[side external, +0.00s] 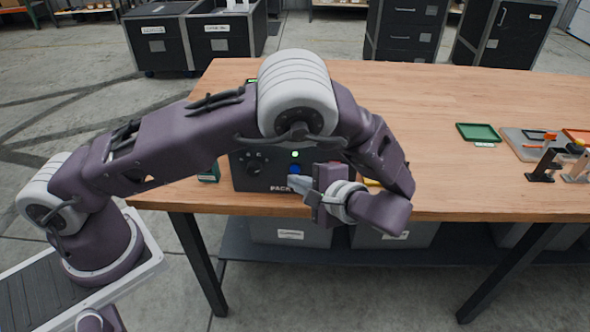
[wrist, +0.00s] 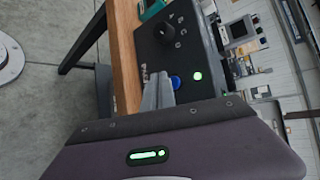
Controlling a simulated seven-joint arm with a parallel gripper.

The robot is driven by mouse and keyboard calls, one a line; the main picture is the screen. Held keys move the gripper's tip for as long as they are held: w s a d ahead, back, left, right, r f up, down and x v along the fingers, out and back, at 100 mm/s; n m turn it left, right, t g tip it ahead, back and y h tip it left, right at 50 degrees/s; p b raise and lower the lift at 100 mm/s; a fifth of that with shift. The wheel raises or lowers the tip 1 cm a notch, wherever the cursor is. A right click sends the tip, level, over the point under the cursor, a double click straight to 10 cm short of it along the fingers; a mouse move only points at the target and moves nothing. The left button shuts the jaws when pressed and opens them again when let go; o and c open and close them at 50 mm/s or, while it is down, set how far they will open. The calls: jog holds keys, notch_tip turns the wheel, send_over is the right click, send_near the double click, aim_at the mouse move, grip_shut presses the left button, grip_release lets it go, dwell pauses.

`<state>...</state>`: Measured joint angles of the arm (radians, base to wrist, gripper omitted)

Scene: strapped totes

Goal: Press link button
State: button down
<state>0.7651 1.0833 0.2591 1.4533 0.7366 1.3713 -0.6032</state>
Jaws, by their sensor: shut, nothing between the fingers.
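A dark control box (side external: 262,180) stands on the wooden table near its front edge, with "PACK" partly readable low on its face. Its face carries a blue button (side external: 294,169), a lit green light (side external: 295,154) above it and a black knob (side external: 254,166) to the left. My gripper (side external: 294,183) is shut and empty, its fingertips just in front of the face beside the blue button. In the wrist view, the fingertips (wrist: 160,80) partly cover the blue button (wrist: 176,82). I cannot tell whether they touch it. No readable label marks a link button.
The wooden table (side external: 450,120) is mostly clear behind and right of the box. A green tray (side external: 478,132) and a grey board (side external: 528,146) with tools lie at the right. My forearm hides part of the box. Grey totes (side external: 290,232) sit on the shelf below.

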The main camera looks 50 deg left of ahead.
jog(key=s+d, duration=0.3)
jog(key=shift+s+d, duration=0.25)
jog(key=shift+s, duration=0.05)
dwell(0.6)
jog(key=s+a+r+n+h, duration=0.1)
jog(key=s+a+r+h, duration=0.15)
jog(key=r, duration=0.25)
jog(key=s+a+r+n+g+h, duration=0.1)
jog(key=s+r+h, duration=0.2)
jog(key=r+h, duration=0.15)
jog(key=s+a+r+n+h, duration=0.1)
jog(key=s+a+r+h, duration=0.15)
jog(key=r, duration=0.35)
jog(key=s+r+n+t+h, duration=0.1)
jog(key=s+r+t+h, duration=0.2)
jog(key=s, duration=0.7)
jog(key=shift+d+r+n+t, duration=0.2)
jog(key=shift+r+n+t, duration=0.2)
jog(key=shift+r+t, duration=0.75)
jog(key=shift+s+f+h, duration=0.1)
jog(key=shift+h, duration=0.15)
